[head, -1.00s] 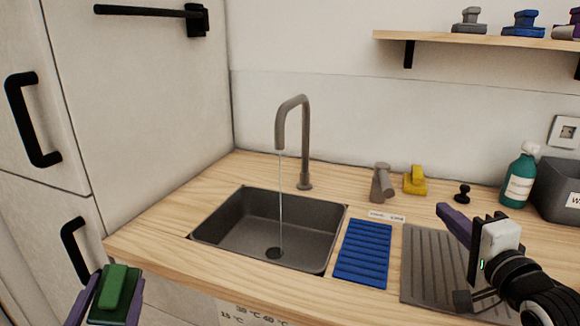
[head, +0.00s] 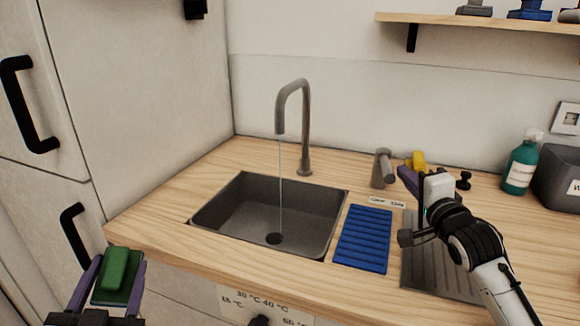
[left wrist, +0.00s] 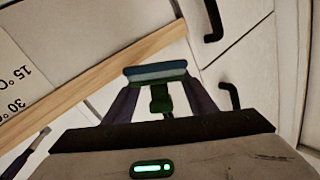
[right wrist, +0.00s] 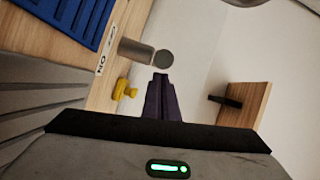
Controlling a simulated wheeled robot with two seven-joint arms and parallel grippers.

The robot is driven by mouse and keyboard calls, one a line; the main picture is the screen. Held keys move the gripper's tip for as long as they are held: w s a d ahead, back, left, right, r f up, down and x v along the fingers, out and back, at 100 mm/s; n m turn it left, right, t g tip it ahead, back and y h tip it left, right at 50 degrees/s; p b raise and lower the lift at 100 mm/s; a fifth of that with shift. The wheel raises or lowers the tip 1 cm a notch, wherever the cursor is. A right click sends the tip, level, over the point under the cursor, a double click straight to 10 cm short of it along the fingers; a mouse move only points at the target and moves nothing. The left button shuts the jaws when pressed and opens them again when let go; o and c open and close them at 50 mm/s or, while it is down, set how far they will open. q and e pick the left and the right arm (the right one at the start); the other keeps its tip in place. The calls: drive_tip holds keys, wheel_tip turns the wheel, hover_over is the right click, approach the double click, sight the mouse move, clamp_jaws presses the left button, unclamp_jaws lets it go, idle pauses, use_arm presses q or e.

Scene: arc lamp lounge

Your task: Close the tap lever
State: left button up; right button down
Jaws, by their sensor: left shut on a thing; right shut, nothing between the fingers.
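The grey tap lever (head: 382,168) stands on the counter right of the tap, behind the blue ribbed mat. It also shows in the right wrist view (right wrist: 135,50), its round end just beyond my fingertips. A thin stream of water runs from the tap (head: 304,125) into the sink (head: 215,222). My right gripper (head: 403,174) is shut and empty, just right of the lever; whether it touches is unclear. In the right wrist view its purple fingers (right wrist: 161,78) are together. My left gripper (head: 116,265) is shut on a green block-like object (head: 116,270) in front of the counter's left end.
A small label (head: 387,202) lies before the lever. The blue mat (head: 363,238) and grey drainboard (head: 411,260) lie in front. A yellow piece (head: 419,158), black knob (head: 464,180), soap bottle (head: 521,165) and grey bin (head: 558,180) stand to the right. A shelf (head: 470,22) hangs above.

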sight(394, 179)
drive_tip(key=shift+a, duration=0.25)
